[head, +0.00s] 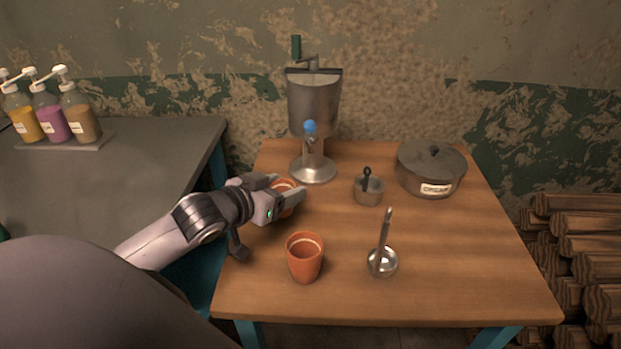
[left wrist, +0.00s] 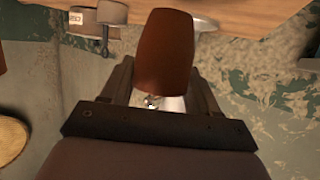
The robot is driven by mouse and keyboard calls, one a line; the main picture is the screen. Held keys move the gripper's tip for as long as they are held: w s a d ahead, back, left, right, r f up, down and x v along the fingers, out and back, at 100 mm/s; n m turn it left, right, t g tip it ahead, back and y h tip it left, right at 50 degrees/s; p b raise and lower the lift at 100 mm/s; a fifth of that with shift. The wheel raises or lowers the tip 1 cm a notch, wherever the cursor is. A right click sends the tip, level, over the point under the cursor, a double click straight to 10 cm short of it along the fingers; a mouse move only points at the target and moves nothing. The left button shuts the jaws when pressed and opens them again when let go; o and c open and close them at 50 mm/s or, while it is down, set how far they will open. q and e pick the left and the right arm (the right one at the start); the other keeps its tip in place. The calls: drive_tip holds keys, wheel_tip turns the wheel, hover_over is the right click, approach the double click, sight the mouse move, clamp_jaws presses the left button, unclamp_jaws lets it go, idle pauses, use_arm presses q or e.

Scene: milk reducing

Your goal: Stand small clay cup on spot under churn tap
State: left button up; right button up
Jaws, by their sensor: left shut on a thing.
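The small clay cup (head: 283,184) is orange-brown and sits between the fingers of my left gripper (head: 285,193), which is shut on it. The fingers hide much of the cup in the head view. In the left wrist view the cup (left wrist: 165,48) fills the space between the fingers (left wrist: 163,85). The metal churn (head: 313,103) stands at the back of the table, with a blue-knobbed tap (head: 310,128) above its round base (head: 313,171). The held cup is in front and to the left of that base. I cannot tell whether it touches the table. My right gripper is out of view.
Another clay cup (head: 305,258) stands upright on the wooden table (head: 450,275) near the front. A ladle (head: 383,260), a small metal pot (head: 368,190) and a lidded cream pot (head: 432,170) stand to the right. Bottles (head: 50,118) stand on the grey table. Firewood (head: 590,245) is stacked right.

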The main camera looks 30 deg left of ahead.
use_arm(q)
drive_tip(key=shift+x, duration=5)
drive_tip(key=shift+d+f, duration=0.1)
drive_tip(key=shift+f, duration=0.15)
drive_tip(key=o, duration=1.2)
drive_tip(key=shift+c, duration=0.2)
drive_tip(key=shift+r, duration=0.2)
drive_tip(key=v, duration=1.2)
drive_tip(key=shift+p, duration=0.35)
